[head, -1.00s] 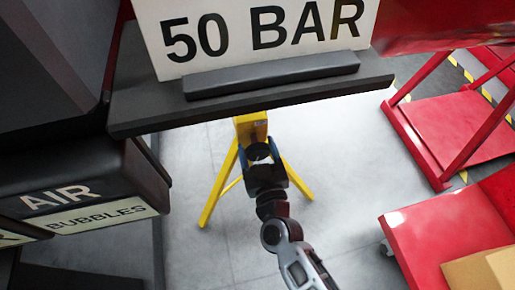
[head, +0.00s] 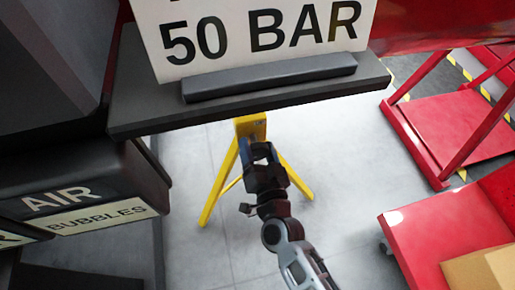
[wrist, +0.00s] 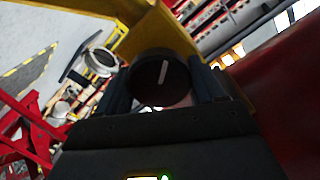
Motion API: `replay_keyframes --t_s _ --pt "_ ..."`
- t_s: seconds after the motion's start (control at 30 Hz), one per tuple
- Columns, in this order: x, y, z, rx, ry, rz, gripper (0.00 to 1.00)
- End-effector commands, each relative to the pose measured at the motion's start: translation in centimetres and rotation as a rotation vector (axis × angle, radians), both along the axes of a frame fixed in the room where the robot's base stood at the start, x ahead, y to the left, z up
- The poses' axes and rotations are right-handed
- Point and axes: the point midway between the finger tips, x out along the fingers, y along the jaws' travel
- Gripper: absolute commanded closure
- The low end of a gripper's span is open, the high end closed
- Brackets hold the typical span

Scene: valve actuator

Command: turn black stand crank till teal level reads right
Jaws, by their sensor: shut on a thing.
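A yellow stand (head: 222,182) on splayed legs stands on the floor below the dark shelf in the head view. My gripper (head: 258,150) is at the stand's top, and its dark body hides most of what it holds there. In the wrist view a round black crank knob (wrist: 160,78) with a white line on its face sits between my two fingers, against the yellow stand top (wrist: 165,38). My gripper is shut on this knob. The white line is tilted slightly right of upright. No teal level is visible in either view.
A dark shelf (head: 130,120) with a "50 BAR" sign (head: 255,35) overhangs the stand. A dark box labelled "AIR" and "BUBBLES" (head: 85,190) is at left. Red carts (head: 455,130) and a cardboard box (head: 485,270) are at right. Grey floor is clear around the stand.

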Motion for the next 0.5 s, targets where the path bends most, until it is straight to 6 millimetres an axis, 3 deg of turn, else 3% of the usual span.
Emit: replay_keyframes --t_s 0.5 --pt "-0.01 -0.23 -0.36 0.466 0.134 -0.002 0.62"
